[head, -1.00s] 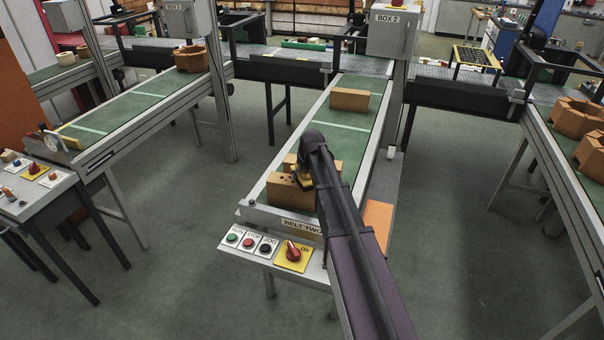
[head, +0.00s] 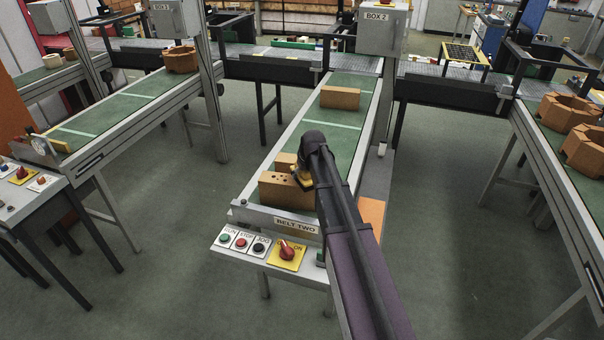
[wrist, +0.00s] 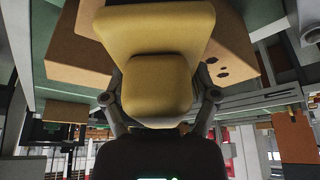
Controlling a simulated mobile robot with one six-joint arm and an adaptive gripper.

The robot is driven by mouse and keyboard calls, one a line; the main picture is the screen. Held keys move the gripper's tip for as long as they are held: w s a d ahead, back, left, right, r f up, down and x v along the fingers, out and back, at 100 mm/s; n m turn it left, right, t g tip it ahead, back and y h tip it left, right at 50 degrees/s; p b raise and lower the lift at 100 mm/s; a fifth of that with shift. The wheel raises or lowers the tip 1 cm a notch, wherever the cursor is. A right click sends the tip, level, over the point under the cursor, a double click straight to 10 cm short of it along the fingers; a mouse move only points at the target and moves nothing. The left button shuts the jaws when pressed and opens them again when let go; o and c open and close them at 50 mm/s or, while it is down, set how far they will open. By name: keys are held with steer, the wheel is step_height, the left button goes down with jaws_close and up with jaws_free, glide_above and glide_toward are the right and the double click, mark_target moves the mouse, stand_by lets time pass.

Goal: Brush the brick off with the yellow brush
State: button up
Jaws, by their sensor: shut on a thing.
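My gripper (head: 304,174) is shut on the yellow brush (head: 303,183), which is mostly hidden behind my arm in the head view. The brush (wrist: 155,85) fills the middle of the wrist view, with a gripper finger on either side. A tan brick with dark holes (head: 283,192) lies at the near end of belt two, and the brush is at its right part. I cannot tell whether the brush touches it. The holed brick also shows in the wrist view (wrist: 232,62). A second tan brick (head: 284,162) is just behind it, partly hidden.
Another tan brick (head: 340,97) lies farther up belt two (head: 345,140). A panel with buttons and a red switch (head: 287,253) is at the belt's near end. Side belts stand left and right, with shaped bricks (head: 582,150) on the right one. Floor between belts is clear.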

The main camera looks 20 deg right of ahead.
steer(key=shift+s+d, duration=0.35)
steer(key=shift+d, duration=0.4)
steer(key=shift+s+d, duration=0.35)
steer(key=shift+d, duration=0.35)
steer(key=shift+r, duration=0.15)
step_height(320, 180, up, 6)
steer(key=p, duration=0.6)
steer(key=shift+r+p, duration=1.45)
steer(key=shift+p, duration=0.2)
steer(key=shift+w+a+f+b, duration=0.1)
steer(key=shift+a+f+b, duration=0.1)
steer(key=shift+f+b, duration=0.15)
steer(key=shift+d+f, duration=0.2)
steer(key=shift+f, duration=0.05)
steer(key=shift+f+b, duration=0.2)
steer(key=shift+b, duration=0.2)
